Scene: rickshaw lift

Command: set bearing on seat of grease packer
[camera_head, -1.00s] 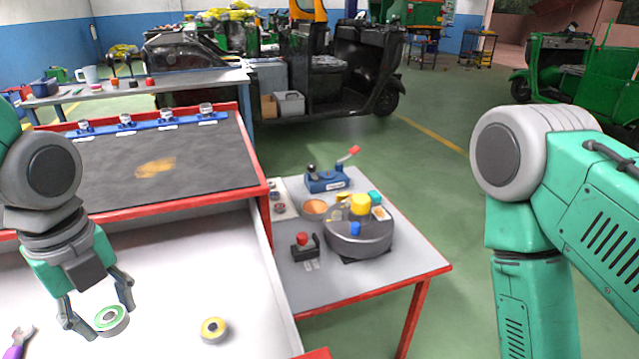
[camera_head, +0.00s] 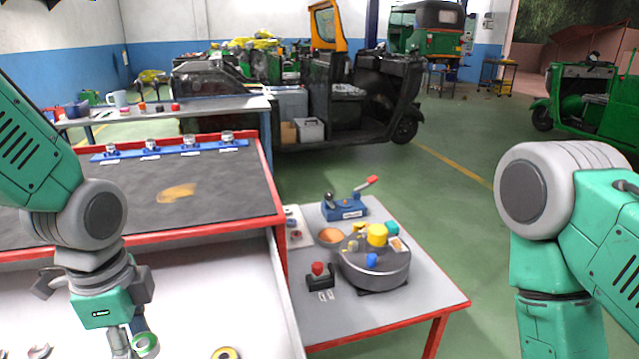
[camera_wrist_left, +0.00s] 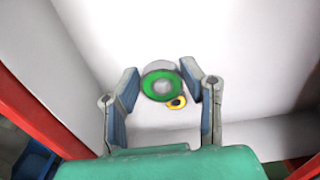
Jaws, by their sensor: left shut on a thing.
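A green-faced ring bearing (camera_head: 146,345) is between the fingers of my left gripper (camera_head: 132,345), over the white drawer. The left wrist view shows the bearing (camera_wrist_left: 150,97) with its green face toward the camera and a finger on each side, shut on it. The blue device with a red-tipped lever (camera_head: 345,207), on the small side table, looks like the grease packer; its seat is too small to make out. My right arm hangs at the right, its gripper out of view.
A yellow-centred ring (camera_head: 226,354) lies in the drawer (camera_head: 262,318). The red-edged side table (camera_head: 420,298) also bears a round grey tub (camera_head: 375,272) with coloured items, an orange bowl (camera_head: 331,236) and a red-knobbed block (camera_head: 319,275). The dark bench top (camera_head: 130,200) stands above the drawer.

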